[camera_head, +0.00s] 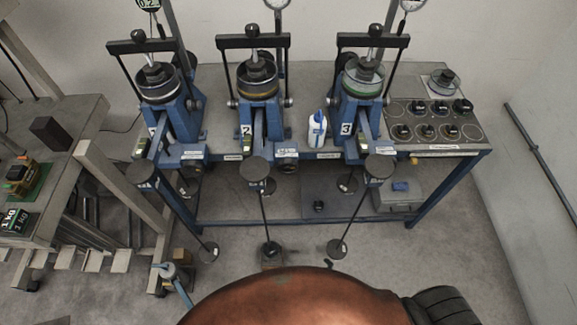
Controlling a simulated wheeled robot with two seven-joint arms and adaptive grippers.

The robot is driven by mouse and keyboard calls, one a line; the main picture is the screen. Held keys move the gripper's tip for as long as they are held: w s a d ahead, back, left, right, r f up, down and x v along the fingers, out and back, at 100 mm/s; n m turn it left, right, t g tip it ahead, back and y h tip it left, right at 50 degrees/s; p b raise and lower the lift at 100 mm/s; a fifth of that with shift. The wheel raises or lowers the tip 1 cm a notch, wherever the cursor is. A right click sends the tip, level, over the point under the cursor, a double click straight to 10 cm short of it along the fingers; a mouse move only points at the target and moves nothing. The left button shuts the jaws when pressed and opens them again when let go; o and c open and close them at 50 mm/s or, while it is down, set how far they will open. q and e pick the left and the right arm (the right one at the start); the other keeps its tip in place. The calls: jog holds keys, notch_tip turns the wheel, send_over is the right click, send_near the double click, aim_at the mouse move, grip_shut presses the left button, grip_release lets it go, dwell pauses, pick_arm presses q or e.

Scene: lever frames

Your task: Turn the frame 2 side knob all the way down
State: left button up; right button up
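Neither gripper shows.
Frame 1 (186,122) and frame 3 (352,106) flank it on the bench. A white-and-blue bottle (317,128) stands between frames 2 and 3. Black discs on rods project in front, one (255,168) before frame 2. A weight table (62,205) stands left.

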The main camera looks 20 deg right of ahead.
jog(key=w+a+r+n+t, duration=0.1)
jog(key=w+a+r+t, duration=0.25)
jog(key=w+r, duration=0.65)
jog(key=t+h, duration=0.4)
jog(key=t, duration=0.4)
send_near(287, 169)
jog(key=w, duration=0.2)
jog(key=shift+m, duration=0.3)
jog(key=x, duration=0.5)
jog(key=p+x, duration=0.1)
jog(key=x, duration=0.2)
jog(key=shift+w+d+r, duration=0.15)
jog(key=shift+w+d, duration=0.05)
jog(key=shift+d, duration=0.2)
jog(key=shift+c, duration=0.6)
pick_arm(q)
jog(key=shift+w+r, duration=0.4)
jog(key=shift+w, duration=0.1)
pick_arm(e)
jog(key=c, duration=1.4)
